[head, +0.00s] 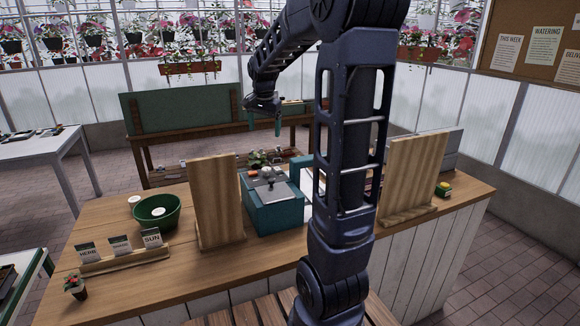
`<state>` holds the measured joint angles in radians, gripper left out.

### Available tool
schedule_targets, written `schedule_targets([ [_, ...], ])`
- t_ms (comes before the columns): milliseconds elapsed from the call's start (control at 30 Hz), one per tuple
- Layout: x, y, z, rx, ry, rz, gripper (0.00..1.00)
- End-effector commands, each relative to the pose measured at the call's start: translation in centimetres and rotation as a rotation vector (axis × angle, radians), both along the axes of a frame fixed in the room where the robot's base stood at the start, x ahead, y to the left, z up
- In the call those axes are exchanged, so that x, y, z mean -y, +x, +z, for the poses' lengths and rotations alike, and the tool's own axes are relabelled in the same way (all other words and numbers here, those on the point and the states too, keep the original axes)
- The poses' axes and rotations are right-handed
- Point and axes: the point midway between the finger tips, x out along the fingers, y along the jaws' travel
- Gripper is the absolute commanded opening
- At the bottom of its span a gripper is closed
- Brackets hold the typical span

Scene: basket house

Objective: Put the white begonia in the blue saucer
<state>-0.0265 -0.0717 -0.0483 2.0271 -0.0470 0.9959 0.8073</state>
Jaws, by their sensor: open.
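My gripper (264,129) hangs in the upper middle of the head view, fingers pointing down and apart, with nothing between them. It appears above and behind the teal box on the counter. I cannot make out a white begonia for certain. Several small plants (258,158) show low behind the teal box, partly hidden by it, and their flower colours are too small to tell. A small potted plant with red flowers (75,284) stands at the counter's left front corner. I cannot identify a blue saucer; my arm hides part of the counter.
The wooden counter (110,235) carries a green bowl (157,222), a rack of seed packets (120,257), a teal box (273,215) with small items on top, and two upright wooden boards (216,200) (411,178). A green-backed bench (180,101) stands behind.

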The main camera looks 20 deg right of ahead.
Motion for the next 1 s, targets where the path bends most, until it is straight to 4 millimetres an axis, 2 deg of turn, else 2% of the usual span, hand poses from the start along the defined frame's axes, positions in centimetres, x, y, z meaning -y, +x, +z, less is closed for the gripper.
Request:
schedule_targets([
  [33, -0.1, -1.8, 0.6, 0.012, -0.004, 0.037, 0.84],
  [200, -0.5, -7.0, 1.6, 0.044, -0.025, 0.176, 0.84],
  [467, -1.1, -14.9, 1.9, 0.096, -0.068, 0.385, 0.84],
  [800, -1.8, -24.3, -0.2, 0.156, -0.149, 0.647, 0.84],
  [1000, -2.0, -27.5, -1.6, 0.177, -0.188, 0.750, 0.84],
])
